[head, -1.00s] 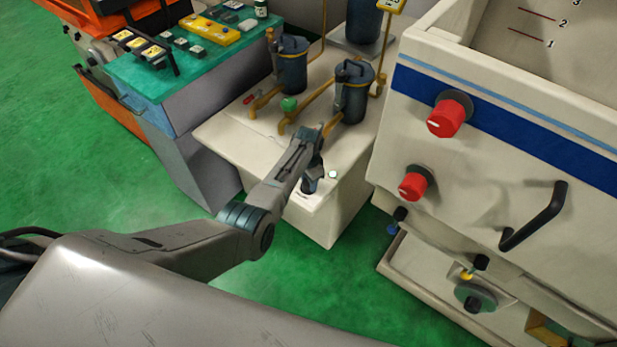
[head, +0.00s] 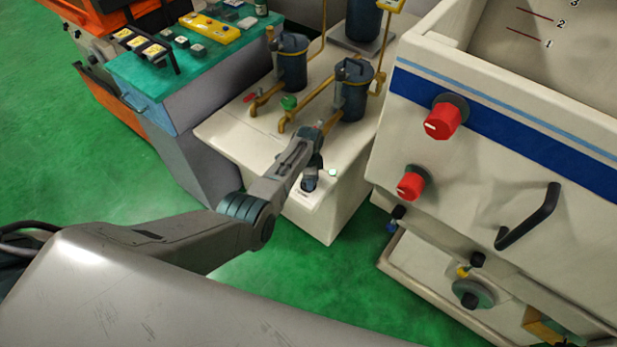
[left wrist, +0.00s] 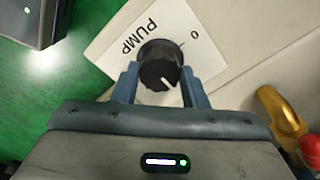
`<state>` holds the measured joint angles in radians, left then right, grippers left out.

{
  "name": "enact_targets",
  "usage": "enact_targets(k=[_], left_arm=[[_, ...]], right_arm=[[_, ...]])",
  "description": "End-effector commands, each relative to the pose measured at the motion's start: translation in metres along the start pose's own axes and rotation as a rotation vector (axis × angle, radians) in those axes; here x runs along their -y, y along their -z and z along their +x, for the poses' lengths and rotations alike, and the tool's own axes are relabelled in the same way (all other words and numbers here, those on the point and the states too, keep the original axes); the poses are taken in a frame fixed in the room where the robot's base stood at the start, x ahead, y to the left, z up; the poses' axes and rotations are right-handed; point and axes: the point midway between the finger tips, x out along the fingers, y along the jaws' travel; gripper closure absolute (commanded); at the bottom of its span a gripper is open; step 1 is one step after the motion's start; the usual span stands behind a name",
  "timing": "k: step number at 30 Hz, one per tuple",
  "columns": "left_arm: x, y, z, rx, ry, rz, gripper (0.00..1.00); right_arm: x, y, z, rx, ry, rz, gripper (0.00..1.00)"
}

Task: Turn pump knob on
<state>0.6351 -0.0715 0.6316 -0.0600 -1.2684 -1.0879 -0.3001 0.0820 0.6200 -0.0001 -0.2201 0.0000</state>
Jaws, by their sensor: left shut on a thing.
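The pump knob (left wrist: 160,68) is black and round with a white pointer line. It sits on a white label (left wrist: 130,38) marked PUMP and 0. In the left wrist view, the pointer aims toward the lower right, away from the 0. My left gripper (left wrist: 160,88) has one blue finger on each side of the knob and is shut on it. In the head view, my left gripper (head: 309,178) reaches down at the front of the cream pump cabinet (head: 325,215) and partly hides the knob. My right gripper is in neither view.
Two dark filter canisters (head: 292,65) with yellow pipes stand on the cabinet, with a green valve handle (head: 289,102). The large machine with red knobs (head: 441,121) stands to the right. A teal-topped bench (head: 190,62) is at the left. Green floor (head: 80,165) lies open at left.

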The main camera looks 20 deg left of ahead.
Motion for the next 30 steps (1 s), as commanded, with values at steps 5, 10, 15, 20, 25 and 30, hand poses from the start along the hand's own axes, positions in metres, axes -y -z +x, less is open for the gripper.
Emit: enact_targets(k=[5, 10, 15, 20, 25, 30], left_arm=[[0.001, 0.001, -0.001, -0.002, 0.002, 0.002, 0.83], [0.001, 0.001, -0.001, -0.001, 0.002, 0.002, 0.51], [0.0, 0.001, -0.001, -0.001, 0.001, 0.001, 0.39], [0.0, 0.0, -0.001, 0.0, 0.001, 0.001, 0.39], [0.0, 0.001, -0.009, 0.0, 0.001, 0.001, 0.39], [0.001, 0.001, -0.034, -0.002, 0.004, 0.001, 0.39]], right_arm=[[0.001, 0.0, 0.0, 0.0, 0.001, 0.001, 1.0], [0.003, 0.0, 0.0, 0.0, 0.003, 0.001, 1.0], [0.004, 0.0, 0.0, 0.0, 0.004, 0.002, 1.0], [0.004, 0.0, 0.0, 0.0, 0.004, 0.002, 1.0], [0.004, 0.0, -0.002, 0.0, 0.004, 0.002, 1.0], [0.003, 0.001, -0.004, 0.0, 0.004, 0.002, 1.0]])
